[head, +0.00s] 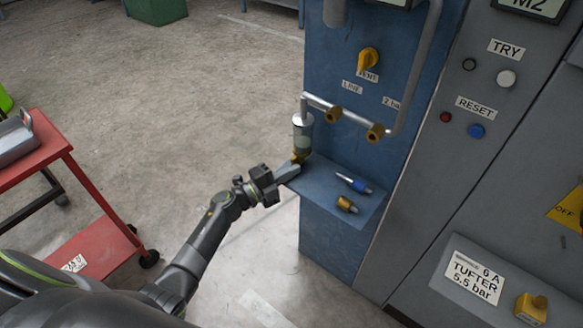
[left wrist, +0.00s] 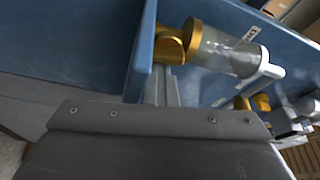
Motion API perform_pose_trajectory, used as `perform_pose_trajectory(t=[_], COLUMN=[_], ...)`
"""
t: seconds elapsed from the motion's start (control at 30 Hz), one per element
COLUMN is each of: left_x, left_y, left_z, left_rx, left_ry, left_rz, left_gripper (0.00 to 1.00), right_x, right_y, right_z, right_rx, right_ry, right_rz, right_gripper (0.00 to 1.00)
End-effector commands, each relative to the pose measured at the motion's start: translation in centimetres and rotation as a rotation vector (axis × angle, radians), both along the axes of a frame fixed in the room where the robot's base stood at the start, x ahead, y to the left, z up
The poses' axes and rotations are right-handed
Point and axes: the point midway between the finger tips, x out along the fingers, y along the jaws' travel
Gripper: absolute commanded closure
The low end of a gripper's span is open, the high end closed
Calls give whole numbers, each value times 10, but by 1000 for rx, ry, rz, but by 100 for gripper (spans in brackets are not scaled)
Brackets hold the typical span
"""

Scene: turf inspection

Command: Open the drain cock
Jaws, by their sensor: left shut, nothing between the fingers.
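The drain cock (head: 299,157) is a small brass piece under a clear filter bowl (head: 302,138) on the blue cabinet. In the left wrist view the brass cock (left wrist: 170,45) shows at upper middle, with the clear bowl (left wrist: 222,48) to its right. My left gripper (head: 290,171) is shut and empty, its tips close below the cock at the shelf's left edge. I cannot tell whether the tips touch the cock. The tips partly hide its lower end. My right gripper is not in view.
Silver pipe with brass joints (head: 375,132) runs right of the bowl. A red cart (head: 100,236) stands left; open floor lies between.

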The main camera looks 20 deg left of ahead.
Motion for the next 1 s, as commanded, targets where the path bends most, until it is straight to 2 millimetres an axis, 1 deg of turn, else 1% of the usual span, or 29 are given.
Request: perform_pose_trajectory(t=[0.03, 0.23, 0.4, 0.73, 1.0], left_x=[0, 1, 1, 2, 2], left_y=[5, 5, 6, 6, 6], left_z=[-3, -4, -4, -4, -2], left_rx=[38, 147, 206, 240, 239], left_ry=[1, -41, -63, -79, -81], left_rz=[11, 11, 10, 10, 10], left_gripper=[100, 100, 100, 100, 100], right_x=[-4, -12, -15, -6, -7], right_y=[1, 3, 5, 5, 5], right_z=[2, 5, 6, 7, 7], right_rx=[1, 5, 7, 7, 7], right_ry=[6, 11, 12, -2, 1], right_rz=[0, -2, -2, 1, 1], right_gripper=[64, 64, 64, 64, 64])
